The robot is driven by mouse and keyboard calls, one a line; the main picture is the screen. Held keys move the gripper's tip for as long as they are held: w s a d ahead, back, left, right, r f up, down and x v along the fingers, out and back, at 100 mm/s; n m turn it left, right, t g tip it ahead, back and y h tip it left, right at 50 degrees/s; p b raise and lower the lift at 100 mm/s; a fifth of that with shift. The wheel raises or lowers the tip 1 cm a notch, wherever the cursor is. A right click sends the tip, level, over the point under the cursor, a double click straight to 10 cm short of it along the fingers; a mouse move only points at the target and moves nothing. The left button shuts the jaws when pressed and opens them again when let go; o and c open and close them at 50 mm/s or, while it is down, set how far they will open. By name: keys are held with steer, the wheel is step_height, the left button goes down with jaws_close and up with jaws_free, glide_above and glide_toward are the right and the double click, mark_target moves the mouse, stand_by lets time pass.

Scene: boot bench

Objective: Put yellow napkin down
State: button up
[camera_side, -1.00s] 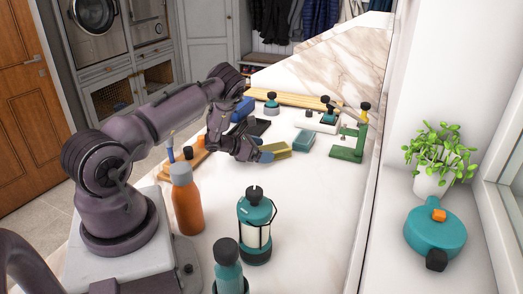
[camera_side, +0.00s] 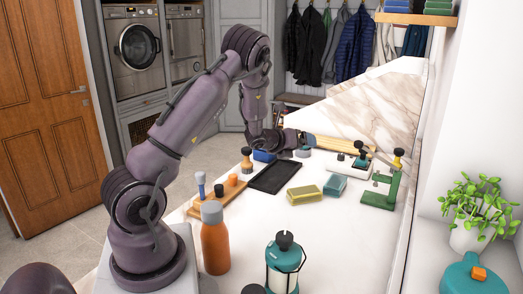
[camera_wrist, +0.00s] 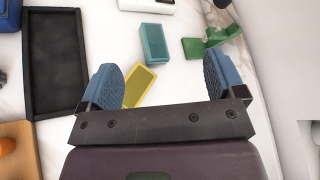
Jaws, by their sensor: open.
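The yellow napkin (camera_side: 304,195), a folded block shape, lies flat on the pale stone bench, next to a teal block (camera_side: 335,186). In the wrist view the napkin (camera_wrist: 140,86) shows beyond and between my fingertips, nearer the left one, which overlaps its edge in the picture. My gripper (camera_wrist: 165,80) is open, with blue-grey ribbed fingers wide apart and nothing between them. In the side view my gripper (camera_side: 292,140) is raised above the bench, behind and apart from the napkin.
A black tray (camera_side: 262,189) lies left of the napkin. A green stand (camera_side: 380,200) stands to the right. A wooden board with small items (camera_side: 222,205), an orange bottle (camera_side: 215,245) and a teal lantern (camera_side: 284,262) are nearer the camera. Bare bench lies in front of the napkin.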

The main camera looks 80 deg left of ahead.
steer(key=s+d+r+n+g, duration=0.3)
steer(key=d+r+n, duration=1.2)
steer(key=d, duration=0.1)
steer(key=s+d+r+n+g+h, duration=0.1)
steer(key=s+d+r+n+h, duration=0.1)
steer(key=s+d+n, duration=0.4)
steer(key=s+d+h, duration=0.1)
steer(key=s+d, duration=0.1)
steer(key=d, duration=0.3)
steer(key=shift+s+d+r+g, duration=0.3)
steer(key=shift+s+g, duration=0.1)
steer(key=shift+o, duration=0.4)
steer(key=s+d+n+g+h, duration=0.2)
steer(key=s+d, duration=0.4)
steer(key=s, duration=0.3)
steer(key=shift+s+d+f+n, duration=0.2)
steer(key=shift+d+f+n, duration=0.15)
steer(key=shift+n, duration=0.55)
steer(key=shift+r, duration=0.1)
